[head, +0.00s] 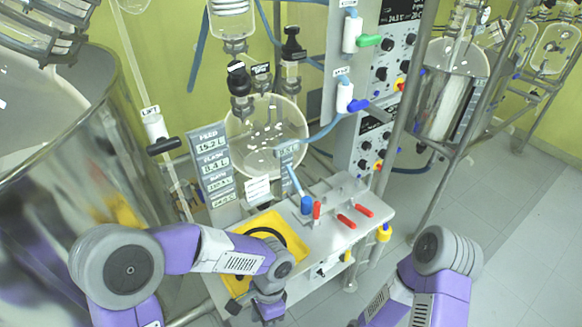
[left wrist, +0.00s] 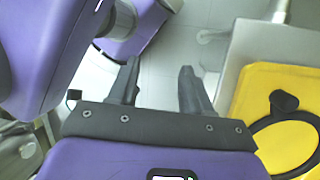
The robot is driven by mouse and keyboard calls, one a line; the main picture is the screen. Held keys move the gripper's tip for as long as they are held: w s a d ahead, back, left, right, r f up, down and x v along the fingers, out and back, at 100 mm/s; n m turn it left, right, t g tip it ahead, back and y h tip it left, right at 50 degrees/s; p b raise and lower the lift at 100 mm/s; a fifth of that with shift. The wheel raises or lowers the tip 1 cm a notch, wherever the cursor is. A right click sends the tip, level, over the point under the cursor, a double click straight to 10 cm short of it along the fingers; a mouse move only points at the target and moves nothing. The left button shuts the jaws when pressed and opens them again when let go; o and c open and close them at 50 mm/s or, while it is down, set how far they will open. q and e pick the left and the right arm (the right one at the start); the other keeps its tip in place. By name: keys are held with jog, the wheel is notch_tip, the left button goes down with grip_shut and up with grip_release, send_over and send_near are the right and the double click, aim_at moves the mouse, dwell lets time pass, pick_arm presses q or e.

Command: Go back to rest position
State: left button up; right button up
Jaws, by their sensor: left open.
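My left gripper (head: 268,306) hangs low at the front of the bench in the head view, its fingers pointing down. The left wrist view shows its two dark fingers spread apart (left wrist: 160,82), with only floor visible between them and nothing held. It is beside the yellow tray (head: 236,284), which also shows at the right of the left wrist view (left wrist: 262,88). My right arm (head: 430,285) is bent at the lower right of the head view. Its gripper does not show.
The metal bench (head: 325,240) carries red-handled valves (head: 355,217) and a blue one. A glass reactor (head: 265,135) stands behind it. A large steel vessel (head: 85,120) is close on the left. A frame pole (head: 400,110) rises on the right. Floor (head: 525,230) is clear at right.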

pick_arm(q)
notch_tip(320, 180, down, 13)
jog(key=s+d+n+h, duration=0.2)
jog(key=s+n+h, duration=0.1)
jog(key=n+h, duration=0.4)
jog(key=a+f+n+t+y, duration=0.1)
jog(key=a+f+n+t, duration=0.3)
jog(key=f+n, duration=0.3)
jog(key=shift+a+f+n, duration=0.2)
jog(key=shift+a+n, duration=0.2)
jog(key=shift+n, duration=0.1)
